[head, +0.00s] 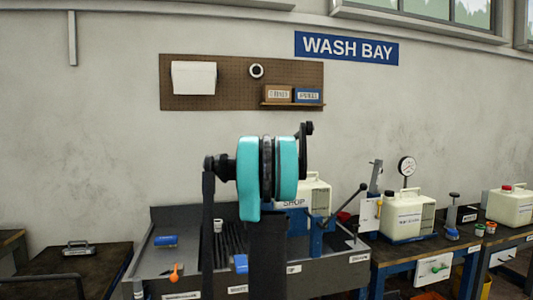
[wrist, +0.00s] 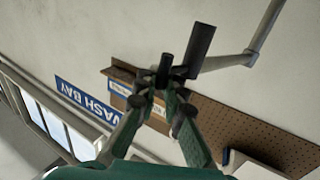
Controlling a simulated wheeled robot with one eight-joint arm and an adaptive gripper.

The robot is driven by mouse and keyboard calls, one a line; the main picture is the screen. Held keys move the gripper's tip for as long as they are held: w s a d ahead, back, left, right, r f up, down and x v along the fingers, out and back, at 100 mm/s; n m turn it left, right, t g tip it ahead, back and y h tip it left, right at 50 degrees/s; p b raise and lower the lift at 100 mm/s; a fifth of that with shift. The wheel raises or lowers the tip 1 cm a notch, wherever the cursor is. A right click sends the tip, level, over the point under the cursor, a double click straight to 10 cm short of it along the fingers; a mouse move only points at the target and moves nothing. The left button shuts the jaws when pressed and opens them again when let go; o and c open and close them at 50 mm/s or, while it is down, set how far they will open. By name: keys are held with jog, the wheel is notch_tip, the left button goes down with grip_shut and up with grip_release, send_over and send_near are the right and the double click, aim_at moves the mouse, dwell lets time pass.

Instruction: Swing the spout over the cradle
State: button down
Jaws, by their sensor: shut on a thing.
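My gripper (wrist: 163,90) shows in the wrist view, its green fingers closed together around a dark piece. Black cylinders (wrist: 201,43) stand just beyond the fingertips, and a bent grey pipe (wrist: 268,25) runs from them to the upper right. The pipe looks like the spout, with a black grip at its end. How the held piece joins the pipe is not clear. In the head view my teal and black arm blocks the middle, and neither my fingers nor the spout can be made out. I cannot identify the cradle for certain.
A grey wash basin (head: 145,262) holds a blue block (head: 165,240) and an orange item (head: 175,272). A white jug (head: 318,192) stands partly behind my arm. Right of it are a dark lever (head: 345,208), another jug (head: 405,215) and a gauge (head: 407,166). A pegboard (head: 225,95) hangs behind.

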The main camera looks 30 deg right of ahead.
jog(key=shift+w+d, duration=0.15)
jog(key=shift+d, duration=0.8)
jog(key=shift+w+d, duration=0.1)
jog(key=shift+d, duration=0.8)
jog(key=c, duration=1.6)
grip_release()
jog(key=shift+d, duration=0.1)
jog(key=v, duration=1.2)
